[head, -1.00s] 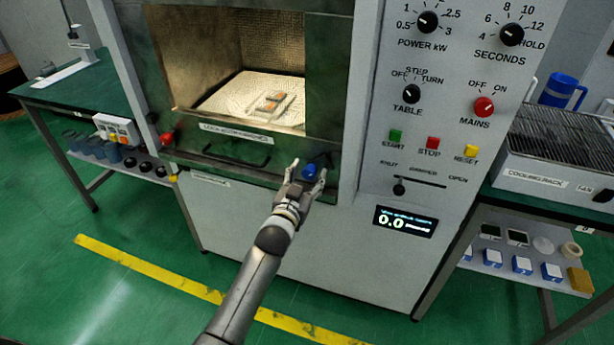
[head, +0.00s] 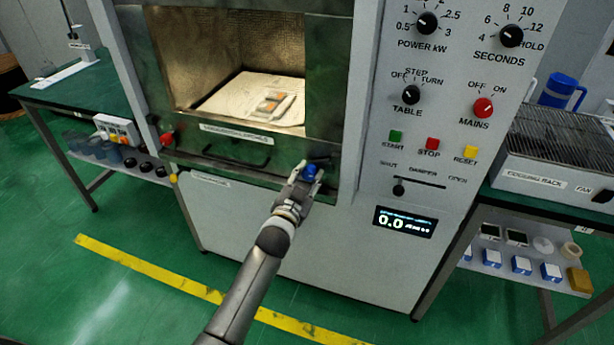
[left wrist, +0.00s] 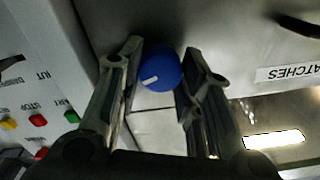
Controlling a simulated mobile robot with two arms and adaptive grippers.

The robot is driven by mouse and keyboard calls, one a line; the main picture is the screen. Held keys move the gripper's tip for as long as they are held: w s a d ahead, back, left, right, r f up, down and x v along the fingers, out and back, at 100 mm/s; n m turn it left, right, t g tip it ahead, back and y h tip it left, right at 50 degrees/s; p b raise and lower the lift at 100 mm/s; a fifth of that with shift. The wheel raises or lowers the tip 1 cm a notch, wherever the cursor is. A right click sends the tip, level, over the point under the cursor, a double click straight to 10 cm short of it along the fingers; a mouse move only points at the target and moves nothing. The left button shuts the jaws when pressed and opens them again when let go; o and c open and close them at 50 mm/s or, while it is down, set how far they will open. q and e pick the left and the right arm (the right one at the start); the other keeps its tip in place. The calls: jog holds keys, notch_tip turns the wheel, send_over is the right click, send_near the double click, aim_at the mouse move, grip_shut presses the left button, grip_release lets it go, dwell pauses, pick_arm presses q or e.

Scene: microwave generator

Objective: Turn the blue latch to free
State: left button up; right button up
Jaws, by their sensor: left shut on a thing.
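The blue latch (head: 310,171) is a round knob at the lower right of the microwave door (head: 240,155). My left gripper (head: 307,177) has its fingers on both sides of the latch and is shut on it. In the left wrist view the blue latch (left wrist: 161,70) sits between the two fingers of my left gripper (left wrist: 160,78); a white mark on its face runs slightly tilted. The red latch (head: 167,139) is at the left side of the door. My right gripper is not in view.
A black door handle (head: 236,158) is left of the blue latch. The control panel with the damper slider (head: 399,189) and display (head: 404,222) is to the right. A cooling rack (head: 555,150) stands on the right bench. The green floor in front is clear.

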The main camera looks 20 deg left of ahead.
pick_arm(q)
jog(key=m, duration=0.3)
jog(key=shift+m, duration=0.4)
jog(key=m, duration=0.4)
jog(key=shift+d+f+m, duration=0.1)
jog(key=shift+m, duration=0.2)
jog(key=m, duration=0.3)
jog(key=shift+b, duration=0.4)
jog(key=shift+f+m, duration=0.1)
jog(key=shift+m, duration=1.9)
jog(key=o, duration=1)
jog(key=shift+o, duration=0.2)
jog(key=s, duration=1.2)
jog(key=shift+a, duration=0.25)
